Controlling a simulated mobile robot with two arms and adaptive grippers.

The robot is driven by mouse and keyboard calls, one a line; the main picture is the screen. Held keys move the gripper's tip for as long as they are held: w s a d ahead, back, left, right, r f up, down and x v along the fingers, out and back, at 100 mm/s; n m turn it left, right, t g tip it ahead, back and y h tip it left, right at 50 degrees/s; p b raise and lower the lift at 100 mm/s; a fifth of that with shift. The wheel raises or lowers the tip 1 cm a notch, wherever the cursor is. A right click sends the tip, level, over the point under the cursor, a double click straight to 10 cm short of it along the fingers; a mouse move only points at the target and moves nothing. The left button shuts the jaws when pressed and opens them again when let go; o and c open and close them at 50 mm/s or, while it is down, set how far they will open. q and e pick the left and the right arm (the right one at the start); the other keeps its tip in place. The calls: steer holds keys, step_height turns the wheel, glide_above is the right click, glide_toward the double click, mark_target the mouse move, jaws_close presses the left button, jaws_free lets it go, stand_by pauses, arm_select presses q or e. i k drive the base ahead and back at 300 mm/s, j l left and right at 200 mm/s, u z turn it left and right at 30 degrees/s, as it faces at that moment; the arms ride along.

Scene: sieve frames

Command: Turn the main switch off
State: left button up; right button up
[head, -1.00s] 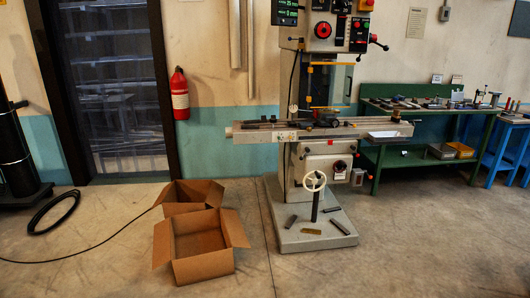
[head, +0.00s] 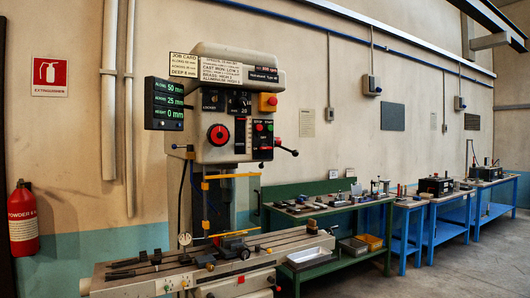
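A milling machine (head: 222,102) stands left of the middle. On the front of its head is a large round red knob (head: 218,134) on a black disc, which may be the main switch; its label is too small to read. Grey boxes (head: 372,85) with dark round fronts are on the back wall. Neither of my grippers is in view.
A black display (head: 164,103) with green figures hangs left of the machine head. The machine's long table (head: 225,262) reaches across the front. A fire extinguisher (head: 23,218) hangs at the left. A green bench (head: 330,212) and blue benches (head: 450,205) stand right; floor is clear at lower right.

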mark_target(264, 148)
steer(key=i+j, duration=0.25)
steer(key=i, duration=0.15)
steer(key=i+j+u, duration=0.1)
steer(key=i, duration=0.3)
steer(key=j, duration=0.1)
